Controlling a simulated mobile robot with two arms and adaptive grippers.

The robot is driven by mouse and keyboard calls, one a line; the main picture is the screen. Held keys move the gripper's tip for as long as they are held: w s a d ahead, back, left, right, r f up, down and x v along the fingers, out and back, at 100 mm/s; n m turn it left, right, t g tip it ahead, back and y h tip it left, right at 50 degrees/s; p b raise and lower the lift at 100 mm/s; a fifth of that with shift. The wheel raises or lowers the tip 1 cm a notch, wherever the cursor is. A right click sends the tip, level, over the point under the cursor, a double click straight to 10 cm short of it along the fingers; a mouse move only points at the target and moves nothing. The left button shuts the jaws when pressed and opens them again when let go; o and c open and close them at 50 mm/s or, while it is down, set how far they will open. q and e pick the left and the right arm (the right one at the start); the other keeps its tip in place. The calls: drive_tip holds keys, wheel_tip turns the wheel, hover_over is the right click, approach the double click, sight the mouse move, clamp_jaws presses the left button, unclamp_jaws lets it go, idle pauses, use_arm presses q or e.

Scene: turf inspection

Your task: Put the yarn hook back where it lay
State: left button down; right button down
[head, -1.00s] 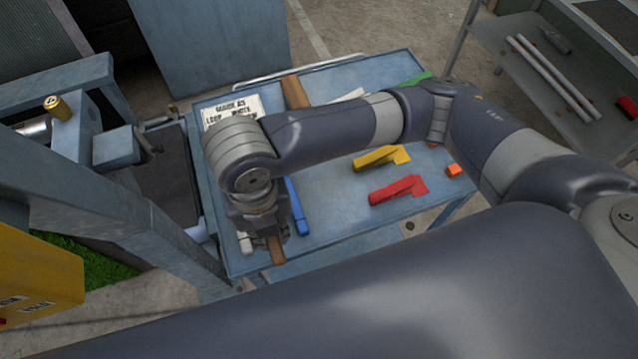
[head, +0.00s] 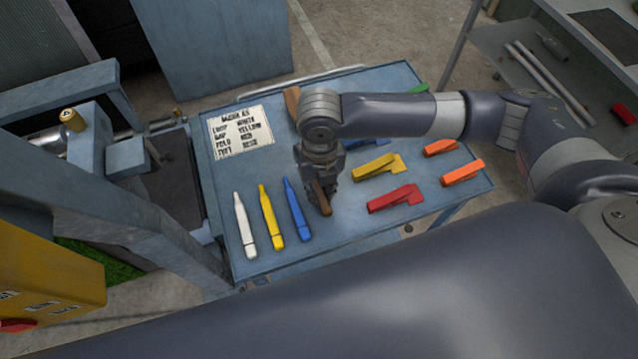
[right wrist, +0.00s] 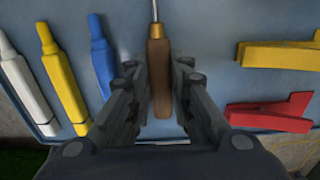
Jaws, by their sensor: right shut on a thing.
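The yarn hook has a brown wooden handle (head: 323,197) and a thin metal shaft, which shows in the right wrist view (right wrist: 155,12). My right gripper (head: 320,180) points down over the middle of the blue table and is shut on the handle. In the right wrist view the handle (right wrist: 159,80) lies between the two fingers, with the shaft pointing away from the gripper. I cannot tell whether the hook touches the table top. In the head view my gripper and forearm hide its shaft. My left gripper is not in view.
White (head: 245,225), yellow (head: 271,216) and blue (head: 297,210) markers lie left of the hook. Yellow (head: 377,166), red (head: 396,198) and orange (head: 462,172) clips lie right. The blue table (head: 345,230) has a printed card (head: 240,132) at its back left.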

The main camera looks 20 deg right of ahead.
sight(319, 190)
drive_tip(key=shift+f, duration=0.3)
drive_tip(key=c, duration=1.5)
unclamp_jaws()
drive_tip(key=shift+o, duration=0.2)
wheel_tip(319, 190, up, 12)
drive_tip(key=b, duration=0.2)
